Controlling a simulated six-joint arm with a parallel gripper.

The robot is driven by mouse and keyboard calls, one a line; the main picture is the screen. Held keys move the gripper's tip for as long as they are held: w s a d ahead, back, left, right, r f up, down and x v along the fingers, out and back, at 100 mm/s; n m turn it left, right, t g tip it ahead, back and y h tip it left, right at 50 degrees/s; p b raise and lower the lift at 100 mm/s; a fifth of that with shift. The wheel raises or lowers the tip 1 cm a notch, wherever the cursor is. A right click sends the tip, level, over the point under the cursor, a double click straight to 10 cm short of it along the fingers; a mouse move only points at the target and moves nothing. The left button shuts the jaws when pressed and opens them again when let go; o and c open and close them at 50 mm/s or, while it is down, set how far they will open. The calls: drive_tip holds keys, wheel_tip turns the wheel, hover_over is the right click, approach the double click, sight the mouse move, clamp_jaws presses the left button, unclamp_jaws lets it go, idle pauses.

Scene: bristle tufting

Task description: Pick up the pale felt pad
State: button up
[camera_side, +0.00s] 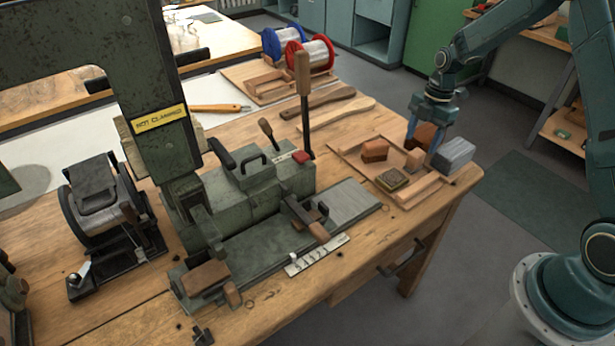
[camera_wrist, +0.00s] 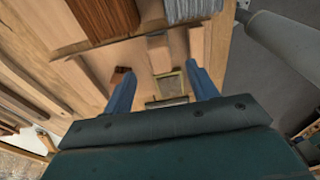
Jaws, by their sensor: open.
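What looks like the felt pad (camera_side: 392,179) is a small flat square with a dull greyish top and a paler yellowish edge. It lies in the shallow wooden tray (camera_side: 437,188) near the table's right corner. In the wrist view the pad (camera_wrist: 170,84) shows between the fingers, towards the right one. My gripper (camera_side: 424,148) is open with nothing held, pointing down over the far side of the tray, behind and right of the pad in the side view. In the wrist view my gripper (camera_wrist: 160,72) has its blue fingers well apart. Its palm hides the lower part of that view.
The table's edge lies just beyond the tray.

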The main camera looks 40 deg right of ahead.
sight(418, 152)
drive_tip(key=shift+a+f, duration=0.15)
drive_tip(key=shift+f, duration=1.05)
drive_tip(key=shift+a+f, duration=0.15)
drive_tip(key=shift+f, duration=1.15)
drive_tip(key=shift+a+f, duration=0.1)
drive_tip(key=shift+f, duration=1.15)
drive_tip(key=c, duration=1.1)
